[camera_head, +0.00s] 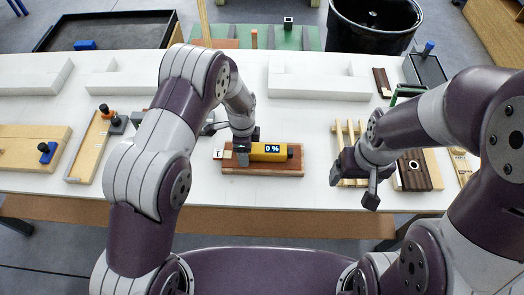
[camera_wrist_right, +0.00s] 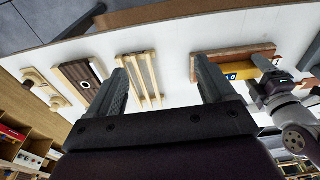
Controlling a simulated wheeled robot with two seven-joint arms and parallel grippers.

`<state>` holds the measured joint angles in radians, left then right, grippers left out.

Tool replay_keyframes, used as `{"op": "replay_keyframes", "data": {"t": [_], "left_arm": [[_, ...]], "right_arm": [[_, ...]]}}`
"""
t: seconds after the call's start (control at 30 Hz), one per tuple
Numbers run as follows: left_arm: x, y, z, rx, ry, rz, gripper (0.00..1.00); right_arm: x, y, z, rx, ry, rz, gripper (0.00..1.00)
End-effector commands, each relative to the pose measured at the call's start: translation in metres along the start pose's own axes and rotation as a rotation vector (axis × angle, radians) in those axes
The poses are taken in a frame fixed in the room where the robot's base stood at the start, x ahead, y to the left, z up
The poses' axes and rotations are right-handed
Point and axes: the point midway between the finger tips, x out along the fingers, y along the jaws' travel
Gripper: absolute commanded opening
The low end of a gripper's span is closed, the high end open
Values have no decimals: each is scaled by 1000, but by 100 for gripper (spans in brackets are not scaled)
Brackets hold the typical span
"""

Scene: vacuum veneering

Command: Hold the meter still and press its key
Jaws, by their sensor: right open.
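The yellow meter (camera_head: 270,149) with a dark display reading "0 %" lies on a reddish-brown wooden board (camera_head: 265,168). My left gripper (camera_head: 242,150) is over the meter's left end, its fingers pointing down beside it; how far they are closed on it is hidden. I cannot make out the key. My right gripper (camera_head: 353,186) is open and empty, to the right of the board and apart from it. In the right wrist view, the fingers of my right gripper (camera_wrist_right: 161,80) are wide apart, and the meter (camera_wrist_right: 232,77) shows partly behind one finger.
A slatted wooden rack (camera_head: 351,132) stands behind my right gripper, with a dark wood block with a round hole (camera_head: 413,174) further right. Pale blocks (camera_head: 318,82) line the table's back. The white table (camera_head: 318,180) is bare between board and rack.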

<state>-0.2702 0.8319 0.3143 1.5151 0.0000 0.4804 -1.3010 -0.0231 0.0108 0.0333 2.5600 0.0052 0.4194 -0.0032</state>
Motion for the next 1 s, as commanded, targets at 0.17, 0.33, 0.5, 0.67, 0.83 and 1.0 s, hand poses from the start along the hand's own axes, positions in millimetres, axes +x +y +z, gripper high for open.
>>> {"op": "replay_keyframes", "data": {"t": [0.17, 0.33, 0.5, 0.67, 0.83, 1.0], "left_arm": [[0, 0, 0, 0, 0, 0, 22], [0, 0, 0, 0, 0, 0, 22], [0, 0, 0, 0, 0, 0, 22], [0, 0, 0, 0, 0, 0, 22], [0, 0, 0, 0, 0, 0, 22], [0, 0, 0, 0, 0, 0, 22]], "right_arm": [[0, 0, 0, 0, 0, 0, 83], [0, 0, 0, 0, 0, 0, 83], [0, 0, 0, 0, 0, 0, 28], [0, 0, 0, 0, 0, 0, 0], [0, 0, 0, 0, 0, 0, 0], [0, 0, 0, 0, 0, 0, 0]]}}
